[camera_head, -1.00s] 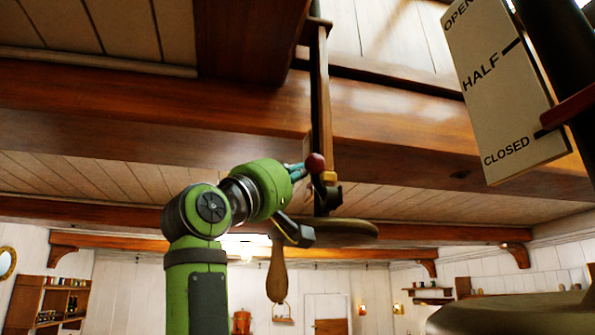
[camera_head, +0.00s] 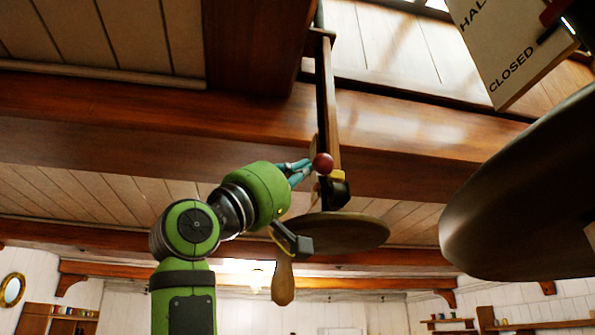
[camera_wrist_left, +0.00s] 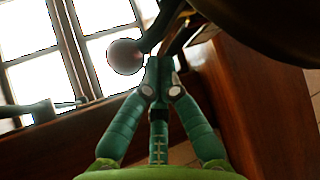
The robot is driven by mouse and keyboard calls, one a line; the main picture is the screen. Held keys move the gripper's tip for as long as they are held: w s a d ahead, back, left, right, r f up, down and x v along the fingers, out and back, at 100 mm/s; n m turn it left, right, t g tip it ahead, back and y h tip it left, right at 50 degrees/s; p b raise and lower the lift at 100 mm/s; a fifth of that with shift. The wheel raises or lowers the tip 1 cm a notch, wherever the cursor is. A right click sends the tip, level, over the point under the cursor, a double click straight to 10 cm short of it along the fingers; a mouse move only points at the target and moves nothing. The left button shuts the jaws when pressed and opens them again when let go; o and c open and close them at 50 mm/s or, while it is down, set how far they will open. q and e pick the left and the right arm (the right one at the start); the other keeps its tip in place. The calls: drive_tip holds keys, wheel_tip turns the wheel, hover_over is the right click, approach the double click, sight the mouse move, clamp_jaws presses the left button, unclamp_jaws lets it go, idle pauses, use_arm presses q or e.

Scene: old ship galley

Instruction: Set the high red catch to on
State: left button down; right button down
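The high red catch shows as a round dark red knob (camera_head: 323,163) beside a hanging dark wooden post (camera_head: 327,100). A yellow piece (camera_head: 338,175) and a dark block sit just below it. My left gripper (camera_head: 306,168) is raised from the left, its teal fingertips at the left side of the knob. In the left wrist view the fingers (camera_wrist_left: 159,66) are drawn together with nothing between them. The knob (camera_wrist_left: 125,57) is just left of the fingertips there; I cannot tell whether they touch. My right gripper is not in view.
A round wooden disc (camera_head: 335,232) hangs below the post, with a wooden paddle-like piece (camera_head: 283,283) under it. A large dark rounded shape (camera_head: 520,200) fills the right side. A sign (camera_head: 505,60) reading HALF and CLOSED is upper right. Beams (camera_head: 150,120) run overhead.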

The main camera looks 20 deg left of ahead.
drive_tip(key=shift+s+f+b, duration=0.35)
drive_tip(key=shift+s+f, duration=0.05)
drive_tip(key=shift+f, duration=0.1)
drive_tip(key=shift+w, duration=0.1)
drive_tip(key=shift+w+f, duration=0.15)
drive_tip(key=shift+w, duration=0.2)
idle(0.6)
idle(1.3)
